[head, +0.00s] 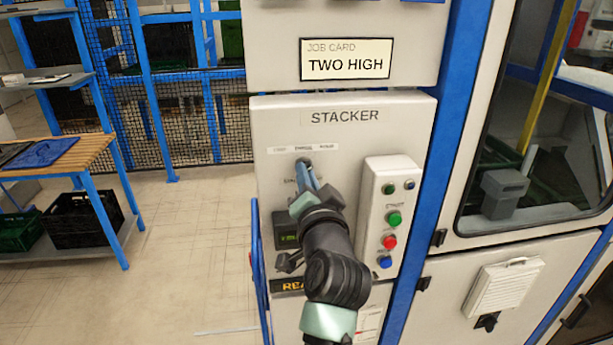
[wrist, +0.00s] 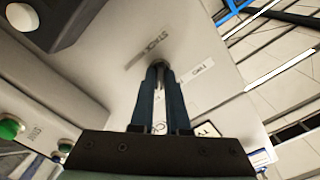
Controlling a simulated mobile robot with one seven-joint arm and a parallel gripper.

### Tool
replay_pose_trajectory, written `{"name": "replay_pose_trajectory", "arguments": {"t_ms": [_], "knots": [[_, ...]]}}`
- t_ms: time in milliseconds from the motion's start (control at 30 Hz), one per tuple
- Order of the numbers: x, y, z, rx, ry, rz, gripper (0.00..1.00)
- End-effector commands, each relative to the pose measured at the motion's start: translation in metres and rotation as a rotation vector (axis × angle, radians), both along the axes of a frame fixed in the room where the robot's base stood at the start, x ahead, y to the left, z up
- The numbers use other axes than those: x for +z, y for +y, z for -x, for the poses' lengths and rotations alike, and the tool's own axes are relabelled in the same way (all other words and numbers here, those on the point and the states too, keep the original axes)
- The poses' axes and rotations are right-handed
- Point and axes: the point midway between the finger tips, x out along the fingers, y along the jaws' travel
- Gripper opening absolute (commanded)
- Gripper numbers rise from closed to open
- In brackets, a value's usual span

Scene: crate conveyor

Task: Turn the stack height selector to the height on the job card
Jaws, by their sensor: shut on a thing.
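The job card (head: 345,60) above the panel reads "TWO HIGH". The stacker panel (head: 270,120) below it carries the stack height selector (head: 304,162), a small dark knob under a strip of labels too small to read. My gripper (head: 308,176) is at the panel with its fingers shut on the selector. In the wrist view the two blue-grey fingers of my gripper (wrist: 161,72) close around the selector (wrist: 159,65) close to the panel face. My fingers cover most of the knob, so I cannot tell which position it points to.
A raised button box (head: 392,165) with green, red and blue buttons stands just right of my gripper. Open floor lies between.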

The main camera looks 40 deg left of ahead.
Motion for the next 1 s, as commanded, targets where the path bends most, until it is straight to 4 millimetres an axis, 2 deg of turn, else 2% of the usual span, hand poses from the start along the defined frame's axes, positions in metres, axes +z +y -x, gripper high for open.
{"name": "replay_pose_trajectory", "arguments": {"t_ms": [467,1000], "knots": [[-0.0038,-0.0009,-0.0009,-0.001,-0.093,0.078,0.00],[-0.0054,-0.0009,-0.0011,-0.001,-0.463,0.394,0.00]]}}
